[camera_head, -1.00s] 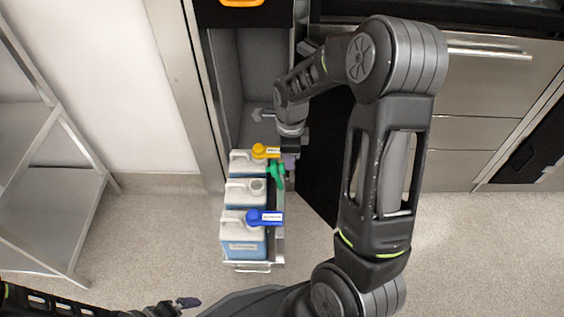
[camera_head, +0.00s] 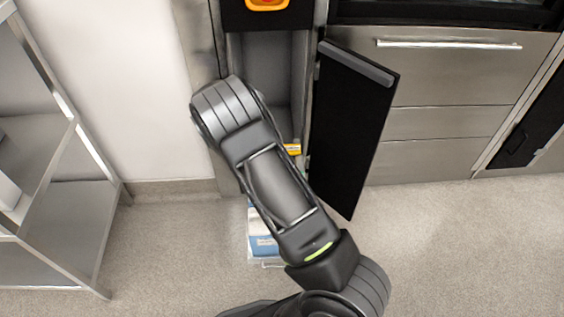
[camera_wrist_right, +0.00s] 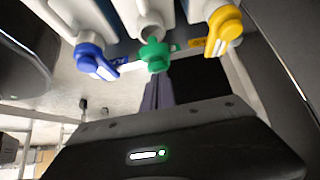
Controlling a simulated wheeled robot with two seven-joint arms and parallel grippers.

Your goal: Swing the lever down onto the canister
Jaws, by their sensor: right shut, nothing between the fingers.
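In the right wrist view a green lever (camera_wrist_right: 155,52) is in front of the open neck (camera_wrist_right: 151,31) of the middle white canister. A blue lever (camera_wrist_right: 94,61) is at the canister on the left and a yellow lever (camera_wrist_right: 225,30) at the one on the right. My right gripper (camera_wrist_right: 158,80) is shut and empty, its tips just below the green lever; I cannot tell if they touch it. In the head view my right arm hides the gripper and most of the canisters. Part of the front canister (camera_head: 264,240) and a bit of the yellow lever (camera_head: 292,149) show. My left gripper is out of view.
A black door (camera_head: 350,130) stands open to the right of the cabinet bay (camera_head: 268,75). Steel drawers (camera_head: 440,135) are further right. A metal shelf rack (camera_head: 60,200) is on the left. The floor on the right is clear.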

